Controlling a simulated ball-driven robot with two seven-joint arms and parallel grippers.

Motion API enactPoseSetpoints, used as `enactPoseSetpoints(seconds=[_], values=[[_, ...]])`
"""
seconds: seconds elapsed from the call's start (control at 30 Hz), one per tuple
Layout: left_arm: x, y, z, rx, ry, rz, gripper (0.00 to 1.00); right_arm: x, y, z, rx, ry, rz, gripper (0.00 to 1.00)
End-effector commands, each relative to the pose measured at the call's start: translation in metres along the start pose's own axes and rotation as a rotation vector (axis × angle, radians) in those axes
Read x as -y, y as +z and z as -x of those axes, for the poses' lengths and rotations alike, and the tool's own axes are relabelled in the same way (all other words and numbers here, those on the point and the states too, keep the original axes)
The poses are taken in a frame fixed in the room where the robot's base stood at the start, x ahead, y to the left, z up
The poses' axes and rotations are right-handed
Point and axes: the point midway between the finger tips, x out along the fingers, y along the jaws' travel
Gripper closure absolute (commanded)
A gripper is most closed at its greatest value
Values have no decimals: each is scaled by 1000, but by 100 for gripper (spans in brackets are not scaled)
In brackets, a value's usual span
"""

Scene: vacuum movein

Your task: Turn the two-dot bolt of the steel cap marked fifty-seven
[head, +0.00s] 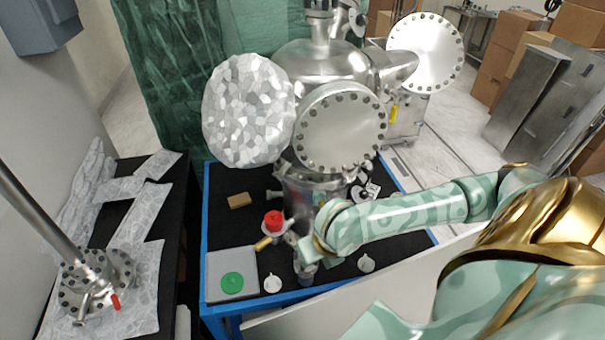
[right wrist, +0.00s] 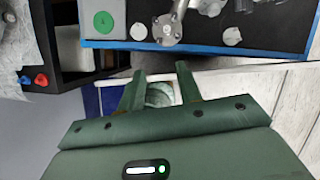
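A large round steel cap (head: 340,128) with bolts around its rim faces me on the steel vessel (head: 318,62). A second bolted steel cap (head: 425,52) is further back at the upper right. A bolted flange (head: 97,280) lies on the left-hand surface. I cannot read the number fifty-seven or make out a two-dot bolt on any of them. My right gripper (right wrist: 160,85) is open, its fingers apart, with nothing gripped. In the head view my right arm reaches over the table's front part. My left gripper is not in view.
A blue-edged black table (head: 222,195) holds a grey tray with a green disc (head: 232,283), a red-capped item (head: 273,220), a tan block (head: 239,200) and small white pieces. Boxes are at the right.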

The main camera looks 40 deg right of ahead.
Motion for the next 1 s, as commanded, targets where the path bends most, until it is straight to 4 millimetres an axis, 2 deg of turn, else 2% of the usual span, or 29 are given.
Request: enactPoseSetpoints(seconds=[0.03, 0.3, 0.5, 0.7, 1.0], values=[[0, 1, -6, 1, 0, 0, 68, -1, -2, -14, -2, 1, -3, 65], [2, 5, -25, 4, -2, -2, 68, -1, -2, -85, -2, 1, -4, 65], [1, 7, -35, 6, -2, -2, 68, -1, -1, -124, -1, 1, -2, 65], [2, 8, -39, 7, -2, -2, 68, -1, 0, -140, 1, 1, -1, 65], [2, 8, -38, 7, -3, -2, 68, -1, 0, -142, 1, 3, -1, 65]])
